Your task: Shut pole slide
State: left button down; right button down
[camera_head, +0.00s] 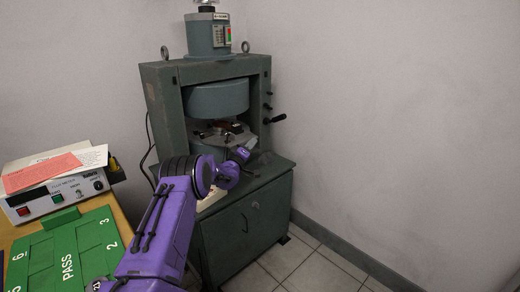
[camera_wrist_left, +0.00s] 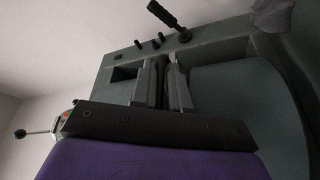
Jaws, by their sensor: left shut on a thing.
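The grey-green magnet press (camera_head: 164,95) stands against the back wall, with a round upper pole (camera_head: 218,99) above its gap. In the gap is the light grey pole slide (camera_head: 208,141), with small brown and dark pieces on top. My left gripper (camera_head: 243,150) reaches the front right of the slide. In the left wrist view its fingers (camera_wrist_left: 165,85) are close together, shut on a narrow part that they mostly hide, which I take for the slide's grip. How far the slide stands out is hard to tell behind my arm. My right gripper is out of view.
A black-handled crank (camera_head: 276,119) sticks out of the press's right side. The press stands on a green cabinet (camera_head: 250,222). At left, a table holds a flux meter (camera_head: 55,192) with papers on it and a green PASS tray (camera_head: 66,240). The floor at right is clear.

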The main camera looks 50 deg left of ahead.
pick_arm(q)
jog(key=c, duration=1.2)
grip_release()
jog(key=shift+s+d, duration=0.15)
jog(key=shift+s, duration=0.2)
jog(key=p+v, duration=0.2)
jog(key=v, duration=0.8)
